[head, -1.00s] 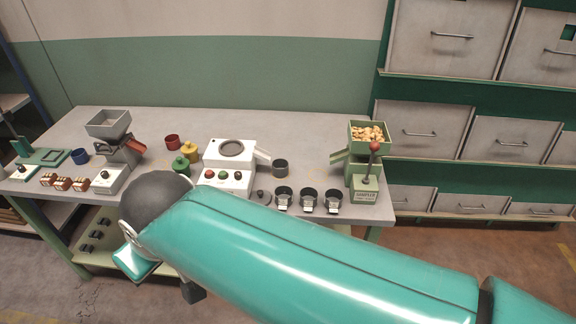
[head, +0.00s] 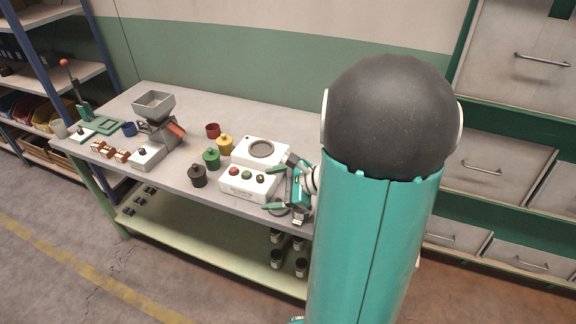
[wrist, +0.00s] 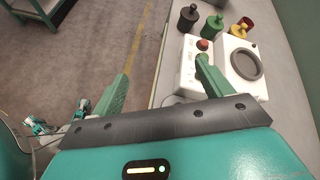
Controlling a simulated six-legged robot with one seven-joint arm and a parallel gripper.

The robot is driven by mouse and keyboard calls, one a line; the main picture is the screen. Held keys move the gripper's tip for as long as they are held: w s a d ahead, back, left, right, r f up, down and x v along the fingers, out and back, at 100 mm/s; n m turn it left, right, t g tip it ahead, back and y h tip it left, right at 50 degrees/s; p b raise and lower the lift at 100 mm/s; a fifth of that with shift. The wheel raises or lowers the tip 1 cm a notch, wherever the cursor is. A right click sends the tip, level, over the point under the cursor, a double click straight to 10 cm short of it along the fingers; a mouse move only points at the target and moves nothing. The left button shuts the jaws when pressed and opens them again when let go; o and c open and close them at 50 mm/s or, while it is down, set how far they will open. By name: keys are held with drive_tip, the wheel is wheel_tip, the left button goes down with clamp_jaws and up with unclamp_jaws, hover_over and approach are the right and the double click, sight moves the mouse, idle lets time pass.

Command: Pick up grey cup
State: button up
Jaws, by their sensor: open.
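A pale grey cup (head: 59,128) stands at the far left end of the workbench in the head view, beside a small white base. It is not in the wrist view. My gripper (head: 276,188) is open and empty at the front right of the white machine (head: 249,182), far to the right of that cup. In the wrist view my gripper (wrist: 162,85) has its two green fingers spread, the right one overlapping the white machine (wrist: 193,75). The darker grey cup seen earlier right of this machine is hidden now.
A black canister (head: 197,175), green canister (head: 211,158), yellow canister (head: 225,145) and red cup (head: 213,130) stand left of the white machine. Shelving (head: 45,17) is beyond.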

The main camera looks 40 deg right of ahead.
drive_tip(key=s+d+f+m+t+h, duration=0.1)
drive_tip(key=s+d+f+m+h, duration=0.1)
drive_tip(key=d, duration=0.4)
drive_tip(key=s+d+f+m+t+h, duration=0.1)
drive_tip(key=s+d+f+m+h, duration=0.1)
drive_tip(key=d+m, duration=0.4)
drive_tip(key=s+d+f+m+t+h, duration=0.1)
drive_tip(key=s+d+f+m+h, duration=0.1)
drive_tip(key=d+f, duration=0.4)
drive_tip(key=shift+m+h, duration=0.8)
drive_tip(key=shift+m, duration=0.5)
drive_tip(key=x, duration=0.8)
drive_tip(key=shift+x, duration=2.8)
drive_tip(key=shift+d+r, duration=0.1)
drive_tip(key=shift+r, duration=0.05)
drive_tip(key=c, duration=1)
